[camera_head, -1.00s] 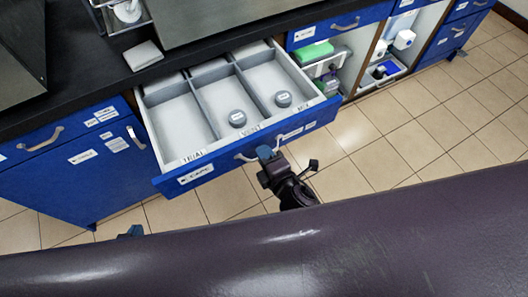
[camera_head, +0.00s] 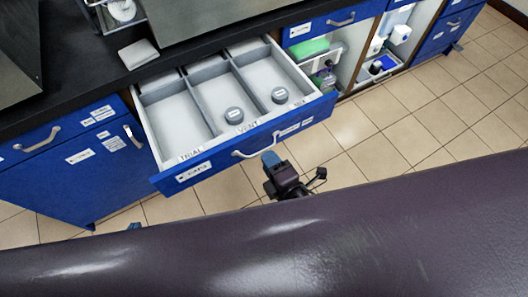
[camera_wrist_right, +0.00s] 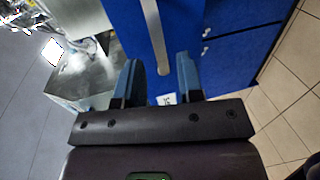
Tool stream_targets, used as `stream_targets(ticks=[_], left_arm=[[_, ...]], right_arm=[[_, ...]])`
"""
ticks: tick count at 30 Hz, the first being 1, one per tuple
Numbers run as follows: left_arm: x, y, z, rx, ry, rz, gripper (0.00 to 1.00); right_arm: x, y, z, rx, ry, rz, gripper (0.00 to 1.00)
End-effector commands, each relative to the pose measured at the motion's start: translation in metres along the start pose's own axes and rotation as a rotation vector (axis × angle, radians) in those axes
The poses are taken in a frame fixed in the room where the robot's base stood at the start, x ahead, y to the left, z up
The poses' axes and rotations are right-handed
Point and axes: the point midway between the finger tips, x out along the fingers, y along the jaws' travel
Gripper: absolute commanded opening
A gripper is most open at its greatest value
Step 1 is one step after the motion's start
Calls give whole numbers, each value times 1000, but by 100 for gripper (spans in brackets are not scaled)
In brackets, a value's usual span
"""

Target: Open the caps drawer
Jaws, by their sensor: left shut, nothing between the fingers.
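The caps drawer (camera_head: 205,168) is pulled well out of the blue counter, with its white inside showing. Its floor is split into compartments marked TRIAL, VENT and a third label; a grey round cap (camera_head: 233,115) sits in the VENT one and another cap (camera_head: 280,95) in the one to its right. My right gripper (camera_head: 271,160) is just in front of the drawer handle (camera_head: 256,146), apart from it. In the right wrist view its fingers (camera_wrist_right: 158,82) are spread and empty, with a pale handle bar (camera_wrist_right: 153,35) ahead. My left gripper (camera_head: 134,227) shows only a blue tip at the lower left.
A blue cabinet (camera_head: 75,175) with handles stands left of the drawer. Open shelves (camera_head: 345,60) with a green box (camera_head: 308,48) are to the right. A small white block (camera_head: 138,53) lies on the black countertop. The tiled floor (camera_head: 400,120) at the right is clear.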

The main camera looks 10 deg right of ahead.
Motion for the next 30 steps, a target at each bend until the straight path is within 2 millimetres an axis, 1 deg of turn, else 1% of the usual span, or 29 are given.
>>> stream_targets(ticks=[1,6,12,18,30], left_arm=[[0,0,0,0,-1,0,0],[-1,-1,3,2,-5,0,0],[-1,-1,4,3,-7,0,0],[0,-1,4,3,-7,0,0],[0,-1,3,3,-5,0,0]], right_arm=[[-10,0,0,1,-1,-2,34],[-36,0,0,1,-1,-1,34],[-56,0,0,0,0,-1,34],[-63,0,0,0,0,0,34],[-63,0,0,0,0,0,34]])
